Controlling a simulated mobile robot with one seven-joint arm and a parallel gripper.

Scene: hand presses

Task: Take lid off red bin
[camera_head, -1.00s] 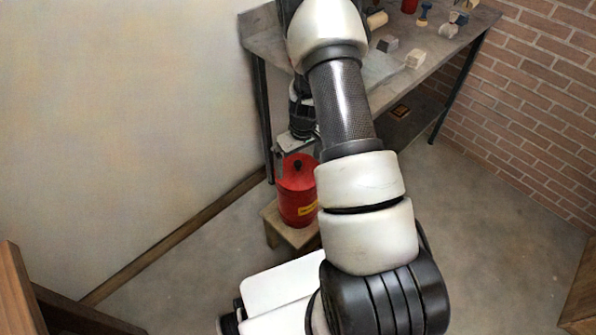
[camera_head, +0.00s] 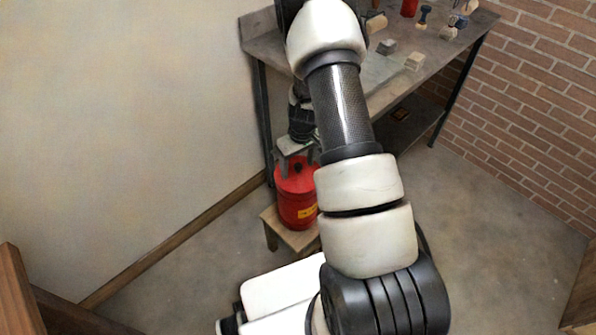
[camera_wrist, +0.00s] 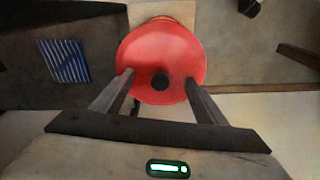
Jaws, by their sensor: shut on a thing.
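The red bin (camera_head: 298,210) is a round can with a yellow label, standing upright on a small wooden stool. Its red lid (camera_head: 291,180) has a black knob and appears seated on the bin. The lid fills the middle of the wrist view (camera_wrist: 160,52), with the knob (camera_wrist: 160,82) between my fingers. My gripper (camera_head: 298,168) is above the bin, one finger on each side of the lid. In the wrist view my gripper (camera_wrist: 158,84) is shut on the lid across its width. The exact finger contacts are hard to see.
The wooden stool (camera_head: 270,219) stands near the wall skirting. Behind it is a grey workbench (camera_head: 440,50) with several small objects and a lower shelf. A brick wall (camera_head: 530,110) is at the right. The floor (camera_head: 480,220) to the right is clear.

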